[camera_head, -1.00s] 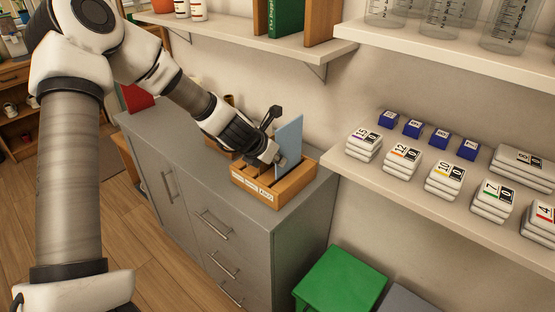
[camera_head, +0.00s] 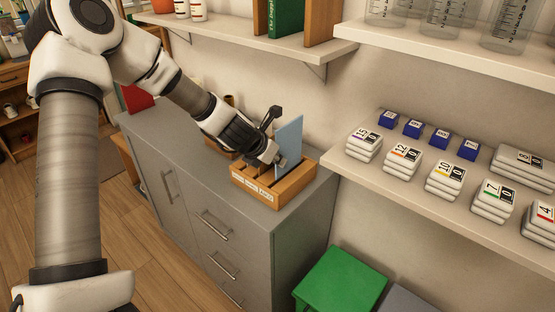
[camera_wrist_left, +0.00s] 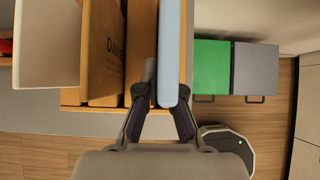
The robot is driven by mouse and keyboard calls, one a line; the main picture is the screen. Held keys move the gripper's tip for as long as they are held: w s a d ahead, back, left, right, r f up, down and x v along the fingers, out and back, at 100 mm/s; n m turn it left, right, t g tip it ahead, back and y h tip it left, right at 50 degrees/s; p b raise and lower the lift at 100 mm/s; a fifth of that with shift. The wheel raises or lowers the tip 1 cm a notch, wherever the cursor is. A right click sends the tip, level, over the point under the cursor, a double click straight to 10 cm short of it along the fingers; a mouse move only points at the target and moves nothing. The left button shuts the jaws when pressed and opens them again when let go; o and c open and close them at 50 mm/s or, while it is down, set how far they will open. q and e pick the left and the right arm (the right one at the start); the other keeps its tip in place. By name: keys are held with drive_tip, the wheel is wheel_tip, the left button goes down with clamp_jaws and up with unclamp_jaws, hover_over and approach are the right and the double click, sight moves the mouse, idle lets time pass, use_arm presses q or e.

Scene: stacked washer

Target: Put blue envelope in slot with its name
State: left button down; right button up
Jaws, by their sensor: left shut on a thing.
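The blue envelope (camera_head: 289,143) stands upright in the right part of the wooden slotted box (camera_head: 290,190), its upper part above the rim. My left gripper (camera_head: 277,153) is shut on the blue envelope. In the left wrist view the blue envelope (camera_wrist_left: 171,55) shows as a narrow edge between the fingers of my left gripper (camera_wrist_left: 160,100). The box front bears small white labels (camera_head: 251,185), too small to read surely. How deep the envelope sits is hidden by the box walls. My right gripper is not in view.
The box stands on a grey cabinet (camera_head: 165,155) against the wall. A shelf with white cards (camera_head: 403,160) and blue blocks (camera_head: 412,128) is to the right. In the wrist view, other envelopes (camera_wrist_left: 105,45) fill neighbouring slots.

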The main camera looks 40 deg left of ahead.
sight(277, 179)
use_arm(q)
drive_tip(key=shift+f, duration=0.1)
idle(0.8)
drive_tip(key=shift+f+b, duration=0.35)
drive_tip(key=shift+b, duration=0.2)
drive_tip(key=shift+f+b, duration=1.95)
drive_tip(key=shift+b, duration=0.15)
drive_tip(key=c, duration=1.2)
unclamp_jaws()
drive_tip(key=shift+c, duration=0.2)
drive_tip(key=shift+r, duration=0.1)
drive_tip(key=v, duration=0.7)
drive_tip(key=shift+s+r, duration=0.15)
drive_tip(key=shift+r, duration=0.05)
